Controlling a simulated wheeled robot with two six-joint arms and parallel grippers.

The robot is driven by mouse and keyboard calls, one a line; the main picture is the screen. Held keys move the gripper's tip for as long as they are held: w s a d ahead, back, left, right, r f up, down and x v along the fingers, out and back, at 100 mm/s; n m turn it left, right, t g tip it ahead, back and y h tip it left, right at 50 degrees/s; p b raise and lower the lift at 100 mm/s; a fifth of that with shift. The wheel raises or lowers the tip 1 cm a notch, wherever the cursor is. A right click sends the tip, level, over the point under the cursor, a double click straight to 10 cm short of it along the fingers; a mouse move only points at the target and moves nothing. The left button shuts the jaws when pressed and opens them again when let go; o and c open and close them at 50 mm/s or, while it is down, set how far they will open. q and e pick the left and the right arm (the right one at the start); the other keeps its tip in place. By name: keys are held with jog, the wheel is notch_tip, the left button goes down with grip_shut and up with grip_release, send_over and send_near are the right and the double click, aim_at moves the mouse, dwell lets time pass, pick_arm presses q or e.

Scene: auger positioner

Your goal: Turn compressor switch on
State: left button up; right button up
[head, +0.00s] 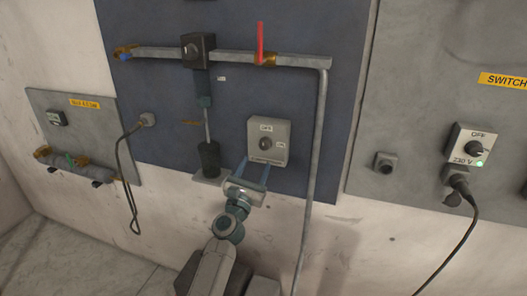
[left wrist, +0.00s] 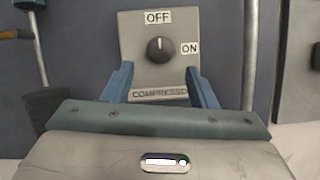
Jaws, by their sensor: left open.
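The compressor switch is a grey box (head: 281,130) on the blue wall panel, with a round dark knob (head: 265,143) in its middle. In the left wrist view the box (left wrist: 177,77) shows OFF above, ON at the right and COMPRESSOR below. The knob (left wrist: 160,50) has a light mark pointing up toward OFF. My left gripper (head: 256,168) is open in front of and just below the box. In the left wrist view its blue fingers (left wrist: 157,82) stand apart below the knob, with nothing between them but the box face behind. My right gripper is not in view.
A vertical grey pipe (head: 315,170) runs close to the right of the box. A dark cylinder (head: 209,157) on a bracket stands to the left. A second switch box (head: 470,146) marked OFF and 230 V is at the far right. A red lever (head: 260,42) stands above.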

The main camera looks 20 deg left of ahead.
aim_at(263, 149)
pick_arm(q)
jog(key=x, duration=0.6)
jog(key=shift+w, duration=0.3)
jog(key=c, duration=1)
